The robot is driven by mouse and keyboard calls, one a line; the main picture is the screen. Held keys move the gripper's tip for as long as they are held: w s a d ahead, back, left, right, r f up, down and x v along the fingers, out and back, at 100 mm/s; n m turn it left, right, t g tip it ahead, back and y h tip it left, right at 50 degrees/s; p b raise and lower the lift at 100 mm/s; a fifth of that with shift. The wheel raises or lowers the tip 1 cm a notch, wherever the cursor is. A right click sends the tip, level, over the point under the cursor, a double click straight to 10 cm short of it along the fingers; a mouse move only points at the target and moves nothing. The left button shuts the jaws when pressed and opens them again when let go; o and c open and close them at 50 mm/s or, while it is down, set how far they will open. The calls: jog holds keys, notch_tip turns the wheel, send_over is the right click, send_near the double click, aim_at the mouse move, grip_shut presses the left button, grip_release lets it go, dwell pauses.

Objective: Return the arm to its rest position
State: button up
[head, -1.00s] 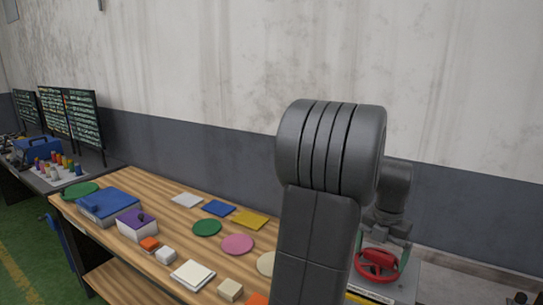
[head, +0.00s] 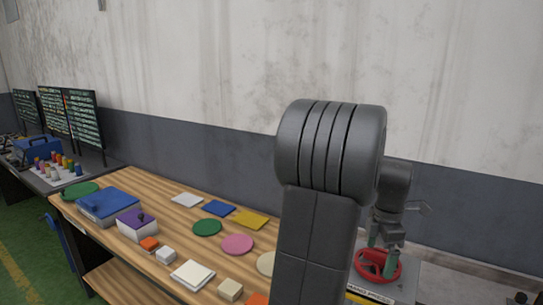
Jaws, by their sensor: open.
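My arm's large dark grey link stands upright in the middle of the head view and hides part of the table. My gripper (head: 382,240) is at the right, pointing down, with its greenish fingers apart. It is just above the red handwheel (head: 378,266). Nothing shows between the fingers. Whether the fingertips touch the wheel's rim cannot be told at this size.
The red wheel sits on a grey unit (head: 405,285) with a labelled front edge. A wooden table (head: 110,180) holds a blue box (head: 108,204), a purple-topped box (head: 137,226), coloured discs, squares and small blocks. A grey wall is behind.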

jog(key=m, duration=1)
dwell(0.6)
